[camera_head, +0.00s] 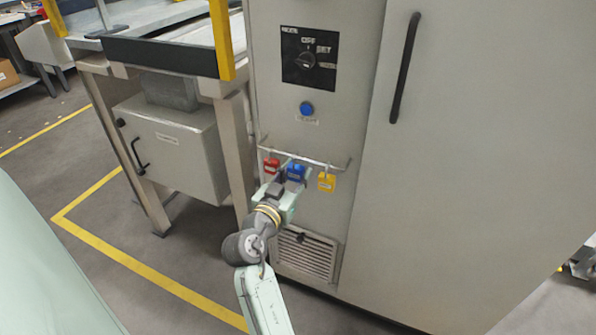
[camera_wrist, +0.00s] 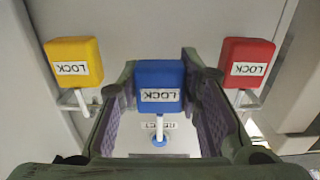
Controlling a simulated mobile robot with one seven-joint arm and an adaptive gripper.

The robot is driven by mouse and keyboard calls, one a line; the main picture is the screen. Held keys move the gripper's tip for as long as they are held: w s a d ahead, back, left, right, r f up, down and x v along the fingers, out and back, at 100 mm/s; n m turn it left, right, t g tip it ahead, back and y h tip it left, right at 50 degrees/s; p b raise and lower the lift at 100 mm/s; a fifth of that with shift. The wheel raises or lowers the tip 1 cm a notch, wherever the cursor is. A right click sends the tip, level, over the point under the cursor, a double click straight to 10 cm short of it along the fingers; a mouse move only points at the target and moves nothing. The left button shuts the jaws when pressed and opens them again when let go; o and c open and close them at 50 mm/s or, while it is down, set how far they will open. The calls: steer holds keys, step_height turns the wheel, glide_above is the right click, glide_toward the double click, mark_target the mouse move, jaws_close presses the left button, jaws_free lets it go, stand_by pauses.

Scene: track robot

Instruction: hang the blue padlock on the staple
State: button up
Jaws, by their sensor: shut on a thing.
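The blue padlock (camera_head: 295,172) is between my gripper's fingers, in front of the cabinet. In the wrist view the blue padlock (camera_wrist: 159,84) shows its LOCK label upside down, with its pale shackle pointing down in the picture. My gripper (camera_head: 291,178) is shut on it; both fingers show in the wrist view (camera_wrist: 160,88), one on each side. The padlock is at the thin rail (camera_head: 318,162), between the red and yellow padlocks. I cannot tell whether its shackle is still around the rail. I cannot make out the staple clearly; the black switch plate (camera_head: 309,57) is higher up.
A red padlock (camera_head: 271,165) and a yellow padlock (camera_head: 326,182) hang close on either side. A blue button (camera_head: 307,108) is above the rail. The cabinet door has a long black handle (camera_head: 405,68). A steel workbench frame (camera_head: 236,150) stands to the left.

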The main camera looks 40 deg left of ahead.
steer(key=b+v, duration=0.2)
steer(key=v, duration=0.9)
steer(key=shift+s+b, duration=0.25)
steer(key=shift+b, duration=0.05)
steer(key=shift+d, duration=0.15)
